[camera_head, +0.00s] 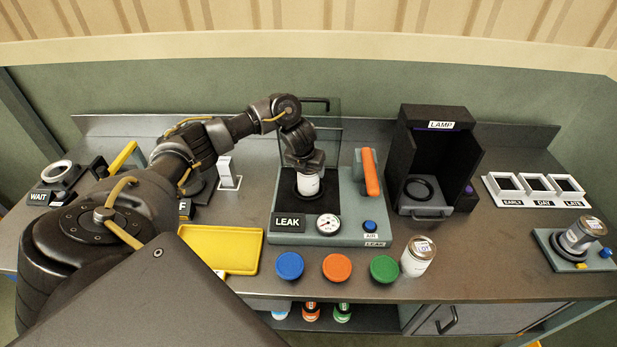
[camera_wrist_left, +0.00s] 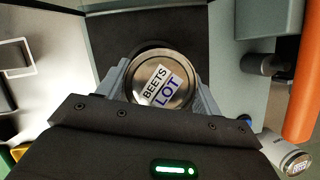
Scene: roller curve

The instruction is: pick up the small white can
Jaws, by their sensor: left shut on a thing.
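The small white can (camera_head: 308,184) stands upright on the dark pad of the LEAK station (camera_head: 345,226). In the left wrist view its metal lid (camera_wrist_left: 160,82) shows a label reading "BEETS LOT". My left gripper (camera_head: 305,168) comes down from above, with its two fingers (camera_wrist_left: 162,88) on either side of the can, shut on it. The can's upper part is hidden by the gripper in the head view. I cannot tell whether its base touches the pad. My right gripper is not in view.
An orange handle (camera_head: 370,172) stands right of the can, with a clear panel behind. Another white can (camera_head: 417,256) stands at the front right. Blue, orange and green discs (camera_head: 337,267) line the front. A yellow tray (camera_head: 222,249) lies left, the LAMP box (camera_head: 436,155) right.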

